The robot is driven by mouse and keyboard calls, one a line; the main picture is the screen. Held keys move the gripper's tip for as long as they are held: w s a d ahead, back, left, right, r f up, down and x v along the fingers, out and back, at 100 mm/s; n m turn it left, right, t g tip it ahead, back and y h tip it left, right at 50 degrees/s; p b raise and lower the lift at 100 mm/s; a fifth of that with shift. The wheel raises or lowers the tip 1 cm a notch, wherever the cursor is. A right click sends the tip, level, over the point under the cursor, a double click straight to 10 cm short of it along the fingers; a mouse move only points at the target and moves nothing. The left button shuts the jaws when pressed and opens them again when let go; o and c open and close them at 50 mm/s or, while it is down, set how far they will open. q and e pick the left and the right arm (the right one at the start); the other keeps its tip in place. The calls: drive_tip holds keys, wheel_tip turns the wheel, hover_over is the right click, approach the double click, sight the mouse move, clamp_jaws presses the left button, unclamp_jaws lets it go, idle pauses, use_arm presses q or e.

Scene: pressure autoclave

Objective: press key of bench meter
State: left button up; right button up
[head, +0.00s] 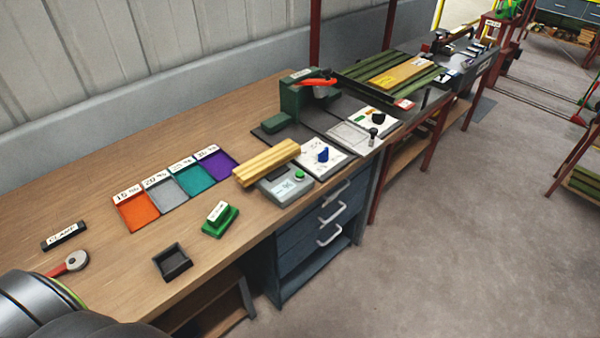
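The bench meter (275,191) looks like a grey box with a small display, near the front edge of the wooden bench. A round green key (299,174) shows on its top at the right. A pale ridged wooden block (262,166) lies across the back of the meter and hides part of it. Neither of my grippers shows in the head view. Only a dark rounded part of my own arm is in the lower left corner, well apart from the meter.
Orange, grey, teal and purple labelled trays (139,211) lie left of the meter. A green stamp-like block (220,219) and a black tray (172,262) are nearer. A blue-knobbed panel (322,158) and a green machine (306,98) stand right and behind.

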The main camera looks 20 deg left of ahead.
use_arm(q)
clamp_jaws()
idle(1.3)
